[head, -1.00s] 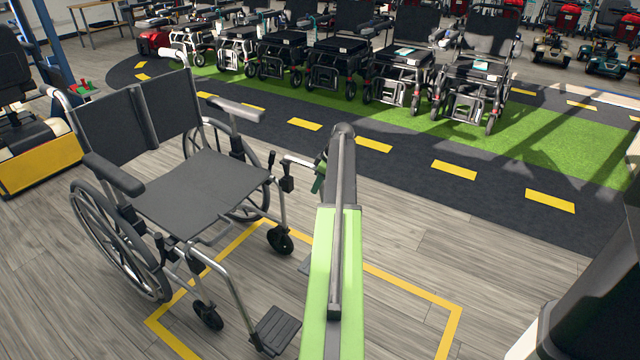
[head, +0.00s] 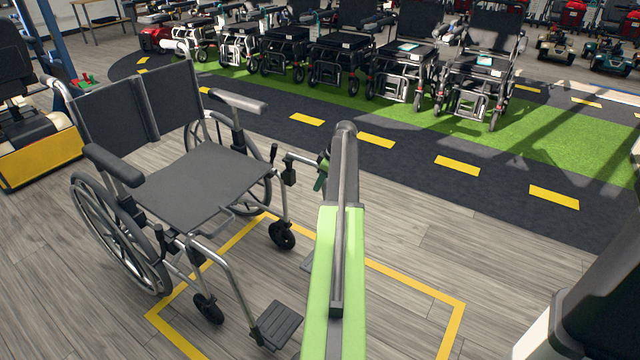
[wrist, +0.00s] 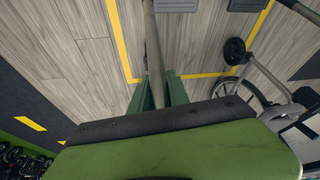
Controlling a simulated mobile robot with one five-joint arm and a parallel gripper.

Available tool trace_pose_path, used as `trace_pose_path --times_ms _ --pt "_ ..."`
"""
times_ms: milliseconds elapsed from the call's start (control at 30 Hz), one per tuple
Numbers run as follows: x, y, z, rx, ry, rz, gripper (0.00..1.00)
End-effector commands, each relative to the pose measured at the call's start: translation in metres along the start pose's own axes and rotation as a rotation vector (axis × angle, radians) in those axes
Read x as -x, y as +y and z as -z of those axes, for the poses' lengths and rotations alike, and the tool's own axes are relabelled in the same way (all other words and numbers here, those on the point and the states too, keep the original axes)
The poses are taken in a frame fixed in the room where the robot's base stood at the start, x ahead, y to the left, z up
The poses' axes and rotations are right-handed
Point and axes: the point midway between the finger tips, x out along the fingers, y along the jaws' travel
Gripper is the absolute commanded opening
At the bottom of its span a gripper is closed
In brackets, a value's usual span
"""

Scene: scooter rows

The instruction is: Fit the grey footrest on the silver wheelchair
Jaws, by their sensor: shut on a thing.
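The silver wheelchair (head: 200,185), with a dark seat and back, stands at the left in the head view. One footrest with a dark ribbed plate (head: 278,325) is on its near front side. My gripper (head: 321,178) is mostly hidden behind my arm beside the chair's far front post. In the wrist view its green fingers (wrist: 160,92) are shut on the tube of the grey footrest (wrist: 153,48). That footrest's bent tube (head: 304,159) reaches to the post in the head view; I cannot tell whether they touch. Its plate is mostly hidden by my arm.
Yellow floor lines (head: 420,287) mark a box around the chair's front. A yellow-based scooter (head: 40,155) is at far left. Several powered chairs (head: 400,70) line the green strip (head: 550,140) behind. The wooden floor right of my arm is clear.

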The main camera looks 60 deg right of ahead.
Motion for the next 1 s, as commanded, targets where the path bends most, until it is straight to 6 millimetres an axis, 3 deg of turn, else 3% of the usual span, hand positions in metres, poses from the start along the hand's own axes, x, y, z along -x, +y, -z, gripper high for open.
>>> trace_pose_path --times_ms 1000 --pt "-0.04 0.002 -0.015 0.0 0.001 0.001 0.0"
